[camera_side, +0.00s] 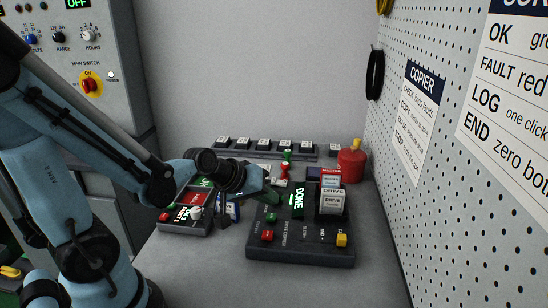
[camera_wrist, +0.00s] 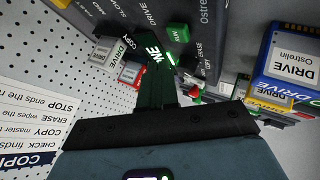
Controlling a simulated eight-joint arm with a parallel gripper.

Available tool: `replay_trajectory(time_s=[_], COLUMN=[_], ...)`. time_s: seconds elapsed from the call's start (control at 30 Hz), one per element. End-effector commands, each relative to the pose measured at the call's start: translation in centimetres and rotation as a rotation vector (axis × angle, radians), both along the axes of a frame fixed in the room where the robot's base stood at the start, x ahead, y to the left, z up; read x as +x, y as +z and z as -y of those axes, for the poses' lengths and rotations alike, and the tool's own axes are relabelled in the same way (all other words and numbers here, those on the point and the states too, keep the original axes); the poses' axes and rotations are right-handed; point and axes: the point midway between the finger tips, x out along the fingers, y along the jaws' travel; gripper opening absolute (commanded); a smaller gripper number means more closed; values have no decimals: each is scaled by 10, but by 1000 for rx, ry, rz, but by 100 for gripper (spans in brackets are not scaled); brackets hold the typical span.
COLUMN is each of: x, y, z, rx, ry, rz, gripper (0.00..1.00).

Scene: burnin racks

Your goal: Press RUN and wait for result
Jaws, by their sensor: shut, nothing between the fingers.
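The drive copier (camera_side: 300,252) is a dark box on the bench. Its display (camera_side: 297,202) is lit green and reads DONE. The green RUN button (camera_side: 271,217) is on its left part, above a red button (camera_side: 267,236); RUN also shows in the wrist view (camera_wrist: 178,33). A white-labelled drive (camera_side: 332,203) and a red-labelled one (camera_side: 331,178) stand upright at the copier's right. My gripper (camera_side: 274,197) is shut and empty, close to the display and RUN button. In the wrist view its fingers (camera_wrist: 158,70) partly cover the display; contact with RUN cannot be told.
A second panel (camera_side: 187,222) with green and red areas and a blue-edged drive (camera_side: 232,211) is left of the copier. A yellow knob (camera_side: 342,240) is at the copier's front right. A red canister (camera_side: 351,165) and a labelled rack row (camera_side: 265,147) stand behind. The front bench is clear.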

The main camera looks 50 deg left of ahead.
Motion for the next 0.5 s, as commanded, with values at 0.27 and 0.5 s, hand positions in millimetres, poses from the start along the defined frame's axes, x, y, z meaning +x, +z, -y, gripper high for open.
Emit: replay_trajectory(time_s=[0.27,0.5], x=[0,-1], y=[-13,-15], z=[0,0], rx=[0,0], ry=[0,0], rz=[0,0], gripper=[0,0])
